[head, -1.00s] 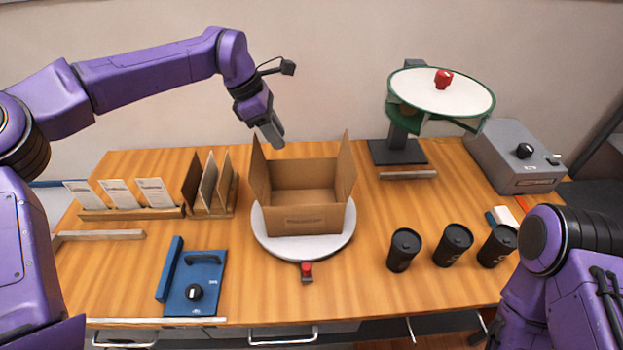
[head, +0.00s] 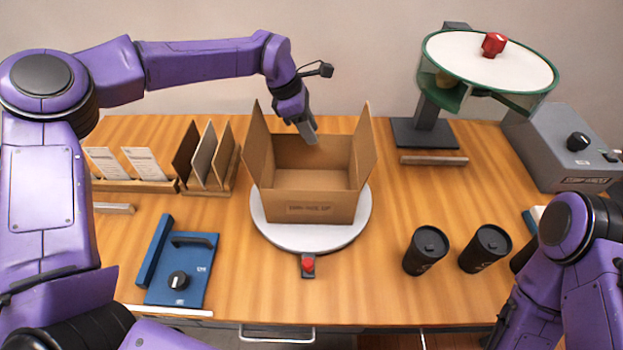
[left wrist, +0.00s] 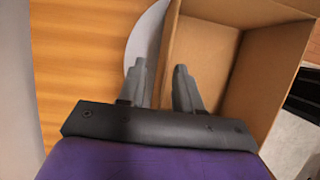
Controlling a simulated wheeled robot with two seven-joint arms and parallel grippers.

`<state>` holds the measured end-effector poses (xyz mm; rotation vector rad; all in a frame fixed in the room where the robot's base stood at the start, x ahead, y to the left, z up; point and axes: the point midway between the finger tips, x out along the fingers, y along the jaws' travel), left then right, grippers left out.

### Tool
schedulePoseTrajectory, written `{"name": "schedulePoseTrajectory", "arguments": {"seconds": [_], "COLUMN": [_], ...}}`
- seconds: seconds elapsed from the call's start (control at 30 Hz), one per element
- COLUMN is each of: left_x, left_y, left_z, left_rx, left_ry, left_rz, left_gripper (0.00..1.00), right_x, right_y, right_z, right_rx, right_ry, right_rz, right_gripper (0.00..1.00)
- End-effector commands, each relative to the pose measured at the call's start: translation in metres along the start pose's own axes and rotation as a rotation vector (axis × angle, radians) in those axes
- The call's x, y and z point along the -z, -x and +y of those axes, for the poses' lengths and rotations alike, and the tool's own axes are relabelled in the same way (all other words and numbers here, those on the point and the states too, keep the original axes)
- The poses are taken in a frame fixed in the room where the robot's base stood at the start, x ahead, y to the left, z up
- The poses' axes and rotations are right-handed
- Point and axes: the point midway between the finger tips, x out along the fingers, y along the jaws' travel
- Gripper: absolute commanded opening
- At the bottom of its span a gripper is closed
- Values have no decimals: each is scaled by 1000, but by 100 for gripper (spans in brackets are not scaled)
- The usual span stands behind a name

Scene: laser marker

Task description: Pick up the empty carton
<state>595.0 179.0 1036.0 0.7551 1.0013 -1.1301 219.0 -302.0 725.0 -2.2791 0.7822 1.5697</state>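The empty carton (head: 308,207) is an open brown cardboard box with its side flaps raised. It stands upright on a round white turntable (head: 285,237). My left gripper (head: 312,140) is at the carton's back wall, pointing down. In the left wrist view my left gripper (left wrist: 161,70) has its two fingers apart, with a carton wall edge running between them. One finger is over the carton's (left wrist: 205,50) inside, the other over the outside. I cannot tell whether either touches cardboard. My right gripper is not in view; only part of my right arm shows at lower right.
A green-rimmed white disc (head: 480,65) on a dark stand is at back right, beside a grey box (head: 565,150). Black cups (head: 425,250) stand front right. A blue fixture (head: 185,265) and card holders (head: 205,190) are left. A red button (head: 308,264) sits before the turntable.

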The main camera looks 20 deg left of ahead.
Motion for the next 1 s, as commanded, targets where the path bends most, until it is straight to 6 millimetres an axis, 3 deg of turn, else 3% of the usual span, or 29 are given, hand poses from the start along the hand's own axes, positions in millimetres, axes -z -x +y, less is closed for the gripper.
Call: {"name": "schedulePoseTrajectory", "arguments": {"seconds": [0.1, 0.23, 0.47, 0.5, 0.6, 1.0], "left_x": [0, 2, 2, 2, 2, 2], "left_y": [-17, -39, -45, -45, -45, -44], "left_z": [-6, -5, -4, -4, -4, -4], "left_rx": [6, 3, 0, 0, 0, 0], "left_ry": [-1, 1, 2, 1, 1, 1], "left_rz": [5, 3, 1, 1, 1, 0], "left_gripper": [34, 34, 34, 31, 0, 0], "right_x": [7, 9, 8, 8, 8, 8], "right_y": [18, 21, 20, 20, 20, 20], "right_z": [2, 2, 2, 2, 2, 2], "right_rx": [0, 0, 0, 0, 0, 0], "right_ry": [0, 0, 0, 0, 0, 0], "right_rz": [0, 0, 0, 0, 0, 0], "right_gripper": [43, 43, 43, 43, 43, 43]}}
